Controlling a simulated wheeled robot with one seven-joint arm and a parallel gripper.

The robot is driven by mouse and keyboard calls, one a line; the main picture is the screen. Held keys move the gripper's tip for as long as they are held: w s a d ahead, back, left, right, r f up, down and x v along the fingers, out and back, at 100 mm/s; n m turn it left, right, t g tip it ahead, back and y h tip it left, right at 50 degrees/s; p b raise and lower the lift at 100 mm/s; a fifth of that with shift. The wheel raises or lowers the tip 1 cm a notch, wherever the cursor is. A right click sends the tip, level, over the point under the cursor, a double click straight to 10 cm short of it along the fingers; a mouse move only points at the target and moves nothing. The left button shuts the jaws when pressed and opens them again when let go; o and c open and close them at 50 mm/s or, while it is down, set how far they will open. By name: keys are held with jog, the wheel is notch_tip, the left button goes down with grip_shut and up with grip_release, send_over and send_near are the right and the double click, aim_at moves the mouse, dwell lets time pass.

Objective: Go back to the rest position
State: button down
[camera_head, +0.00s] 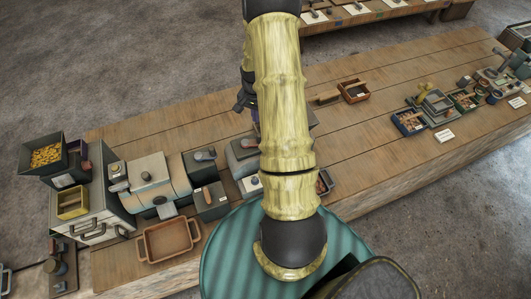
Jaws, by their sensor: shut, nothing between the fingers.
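My arm rises through the middle of the head view, with pale bamboo-like links and dark joints. My gripper (243,103) shows as a dark shape at the left edge of the arm, above the table. It is shut and empty. Most of it is hidden behind my arm link. It looks apart from the things on the table.
A long wooden table (370,130) crosses the view. Left of my arm are a grey drawer cabinet (101,206), a machine with a rounded housing (155,180) and an empty brown tray (168,240). Small boxes of parts (408,123) stand at right. The table's middle right is largely clear.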

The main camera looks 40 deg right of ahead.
jog(key=s+a+r+n+t+b, duration=0.15)
jog(key=a+r+n+b, duration=0.45)
jog(key=a, duration=0.6)
jog(key=s+a+r+n+b, duration=0.1)
jog(key=s+a+r+n, duration=0.1)
jog(key=s+a, duration=0.3)
jog(key=s+a+r+n+t+b, duration=0.1)
jog(key=s+a+r+n+b, duration=0.1)
jog(key=s+a+n, duration=0.2)
jog(key=s+a, duration=0.1)
jog(key=s, duration=0.1)
jog(key=shift+s+a+b, duration=0.3)
jog(key=shift+s+a, duration=0.05)
jog(key=shift+s, duration=0.05)
jog(key=shift+r, duration=0.1)
jog(key=shift+w, duration=0.1)
